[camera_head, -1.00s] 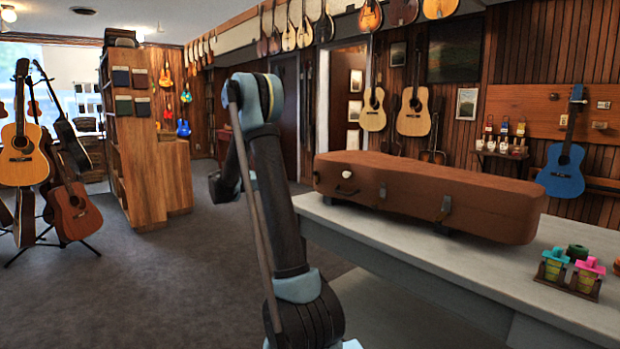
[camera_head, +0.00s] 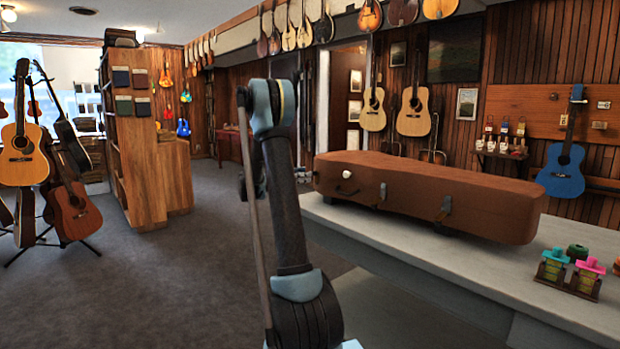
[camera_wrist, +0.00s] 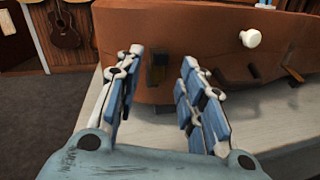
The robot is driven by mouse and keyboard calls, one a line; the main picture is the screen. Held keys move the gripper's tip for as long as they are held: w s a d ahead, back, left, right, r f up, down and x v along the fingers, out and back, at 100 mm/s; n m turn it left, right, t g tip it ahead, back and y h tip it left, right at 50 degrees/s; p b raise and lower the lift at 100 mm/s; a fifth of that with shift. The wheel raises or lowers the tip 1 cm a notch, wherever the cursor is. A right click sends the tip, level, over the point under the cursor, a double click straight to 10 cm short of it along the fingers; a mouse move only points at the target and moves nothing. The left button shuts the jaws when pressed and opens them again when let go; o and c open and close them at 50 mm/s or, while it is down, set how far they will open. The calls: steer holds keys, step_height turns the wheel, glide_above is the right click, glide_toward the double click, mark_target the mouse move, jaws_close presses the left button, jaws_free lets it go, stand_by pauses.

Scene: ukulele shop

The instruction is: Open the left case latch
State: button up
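The brown case (camera_head: 470,200) lies closed on the grey counter, and its near side also fills the top of the wrist view (camera_wrist: 205,50). My gripper (camera_wrist: 160,62) is open, with one blue-and-white finger on each side of that latch. I cannot tell whether the fingers touch the case.
A white knob (camera_wrist: 250,38) sticks out of the case right of my fingers. Another latch (camera_head: 444,208) is farther right. The counter (camera_head: 480,262) carries a small rack of colourful items (camera_head: 570,272). Guitars on stands (camera_head: 72,212) are at the left; open carpet lies between.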

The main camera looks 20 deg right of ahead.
steer(key=shift+w+d, duration=0.2)
steer(key=shift+d, duration=1)
steer(key=shift+w+d, duration=0.15)
steer(key=shift+d, duration=1.05)
steer(key=shift+c, duration=0.5)
